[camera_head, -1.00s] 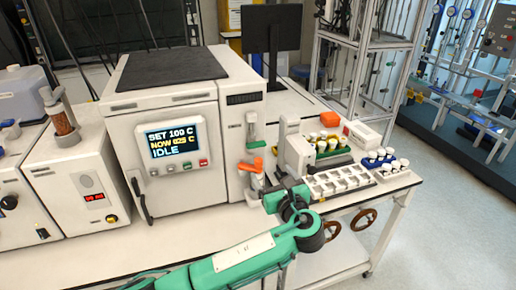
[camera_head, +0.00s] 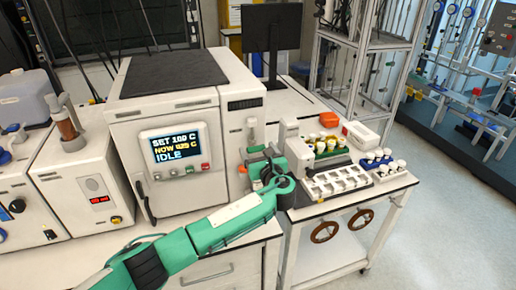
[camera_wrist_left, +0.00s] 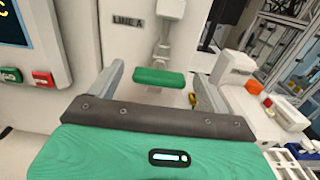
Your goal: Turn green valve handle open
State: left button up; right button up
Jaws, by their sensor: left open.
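The green valve handle (camera_wrist_left: 158,77) shows in the left wrist view as a flat bar lying crosswise below a grey valve body, on a white panel labelled "LINE A". In the head view a bit of it (camera_head: 256,149) shows just above my gripper. My left gripper (camera_head: 259,163) is at the valve on the front right of the reactor. Its fingers are open and empty. In the wrist view they stand to the left and right of the handle, which appears between them; contact cannot be told. My right gripper is not in view.
An orange handle (camera_head: 243,168) sits just below, partly hidden by my gripper. The reactor (camera_head: 168,110) with its display stands at left. Right of the valve are a white device (camera_head: 297,155) and a sample tray (camera_head: 335,182) with vials nearby.

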pick_arm(q)
jog(key=shift+w, duration=0.15)
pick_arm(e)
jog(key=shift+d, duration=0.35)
pick_arm(q)
jog(key=c, duration=1)
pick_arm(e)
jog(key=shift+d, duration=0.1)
